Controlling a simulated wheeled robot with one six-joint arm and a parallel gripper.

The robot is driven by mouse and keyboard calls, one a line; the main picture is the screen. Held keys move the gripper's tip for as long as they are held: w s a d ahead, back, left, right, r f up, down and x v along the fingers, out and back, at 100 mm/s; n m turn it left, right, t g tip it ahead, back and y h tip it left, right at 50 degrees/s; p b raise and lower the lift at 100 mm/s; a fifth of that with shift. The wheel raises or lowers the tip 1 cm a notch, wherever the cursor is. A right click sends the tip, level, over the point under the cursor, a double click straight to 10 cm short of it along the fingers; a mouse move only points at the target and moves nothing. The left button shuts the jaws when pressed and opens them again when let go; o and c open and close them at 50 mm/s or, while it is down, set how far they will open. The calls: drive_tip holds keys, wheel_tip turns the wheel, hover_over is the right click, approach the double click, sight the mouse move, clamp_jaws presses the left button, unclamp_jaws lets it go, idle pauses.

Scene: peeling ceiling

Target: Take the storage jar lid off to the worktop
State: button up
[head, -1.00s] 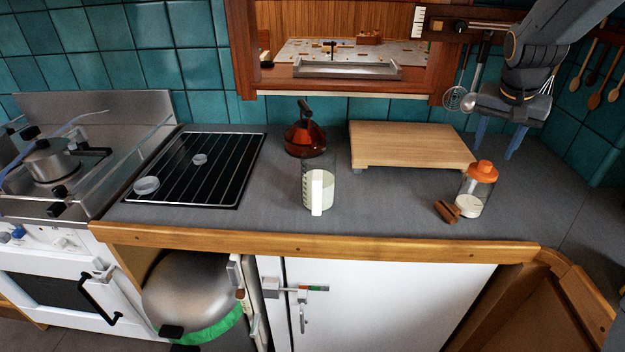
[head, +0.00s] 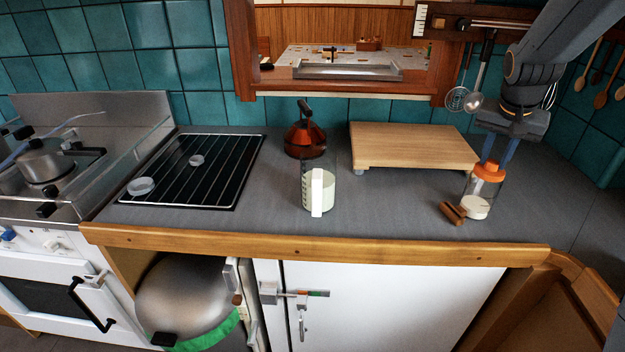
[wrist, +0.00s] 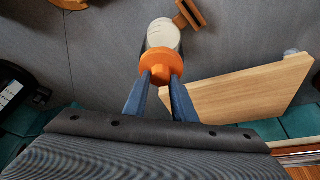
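The storage jar (head: 468,190) is clear glass with white contents (head: 475,208) and stands upright on the grey worktop (head: 400,215). Its orange lid (head: 488,172) is on top; the lid also shows in the wrist view (wrist: 160,66). My gripper (head: 498,160) points down at the lid from above and behind. In the wrist view my gripper (wrist: 161,77) has its two blue fingers apart, one on each side of the lid's narrow upper part. Whether they touch it I cannot tell.
A brown wooden piece (head: 452,213) lies left of the jar. A raised wooden board (head: 410,145) is behind it to the left. A measuring jug (head: 317,190), a red-brown kettle-like pot (head: 305,140) and a black rack (head: 195,170) are farther left. Worktop right of the jar is clear.

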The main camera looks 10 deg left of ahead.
clamp_jaws()
drive_tip(key=shift+s+p, duration=0.1)
drive_tip(key=shift+p, duration=0.2)
drive_tip(key=shift+r+n+p, duration=0.1)
drive_tip(key=shift+n+p, duration=0.2)
drive_tip(key=shift+p, duration=0.25)
drive_tip(key=n+p, duration=0.1)
drive_tip(key=p, duration=0.2)
drive_tip(key=shift+s+n+y, duration=0.1)
drive_tip(key=shift+n+y, duration=0.2)
drive_tip(key=shift+y, duration=0.1)
drive_tip(key=shift+n+p, duration=0.6)
drive_tip(key=shift+f+n+y+b, duration=0.3)
drive_tip(key=shift+n+y, duration=0.2)
drive_tip(key=shift+n, duration=0.2)
